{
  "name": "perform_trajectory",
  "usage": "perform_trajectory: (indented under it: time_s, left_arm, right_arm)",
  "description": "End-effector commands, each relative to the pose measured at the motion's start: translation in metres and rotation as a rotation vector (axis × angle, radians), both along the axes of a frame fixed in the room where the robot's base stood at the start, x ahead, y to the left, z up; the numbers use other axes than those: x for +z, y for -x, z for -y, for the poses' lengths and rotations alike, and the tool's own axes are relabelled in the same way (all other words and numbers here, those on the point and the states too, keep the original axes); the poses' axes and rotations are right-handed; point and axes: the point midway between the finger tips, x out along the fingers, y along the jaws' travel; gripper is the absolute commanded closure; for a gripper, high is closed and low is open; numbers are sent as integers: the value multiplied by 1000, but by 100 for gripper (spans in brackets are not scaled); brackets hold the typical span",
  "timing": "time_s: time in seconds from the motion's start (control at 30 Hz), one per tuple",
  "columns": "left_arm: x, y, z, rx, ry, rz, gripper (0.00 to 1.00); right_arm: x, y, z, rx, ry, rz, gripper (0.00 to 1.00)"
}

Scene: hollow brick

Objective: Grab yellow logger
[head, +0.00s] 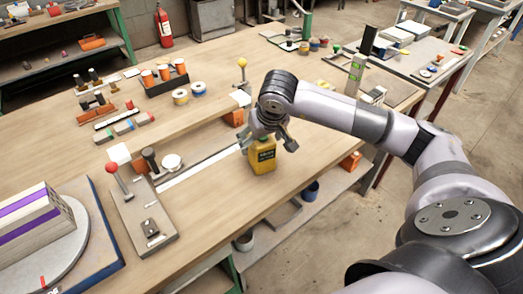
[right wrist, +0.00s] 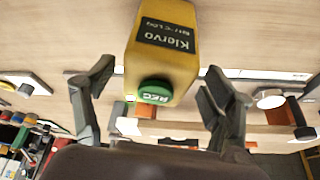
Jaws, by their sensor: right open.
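The yellow logger (head: 262,156) stands on the wooden workbench near its front edge, with a dark label on its face. In the right wrist view the yellow logger (right wrist: 162,50) shows its label and a green REC button, between and just beyond the fingertips. My right gripper (head: 269,143) is at the logger from above and behind. In the right wrist view the right gripper (right wrist: 157,80) is open, one finger on each side of the logger, with gaps visible. My left gripper is not in view.
A board with a red-knobbed lever (head: 111,168) lies left on the bench (head: 215,215). A round plate with a purple-striped block (head: 35,220) is at the lower left. A yellow-knobbed post (head: 242,65) stands behind the gripper. The bench front left of the logger is clear.

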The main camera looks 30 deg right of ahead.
Motion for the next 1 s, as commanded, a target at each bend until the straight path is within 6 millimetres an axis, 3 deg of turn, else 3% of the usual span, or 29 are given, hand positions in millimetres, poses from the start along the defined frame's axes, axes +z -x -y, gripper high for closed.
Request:
perform_trajectory:
  time_s: [0.27, 0.57, 1.0]
  left_arm:
    - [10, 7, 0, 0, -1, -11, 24]
    - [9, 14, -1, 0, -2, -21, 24]
    - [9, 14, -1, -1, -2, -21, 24]
  right_arm:
    - [-35, -16, 6, -1, -1, -5, 23]
    - [-39, -18, 7, 1, 0, -1, 23]
    - [-39, -18, 7, 0, 0, -1, 53]
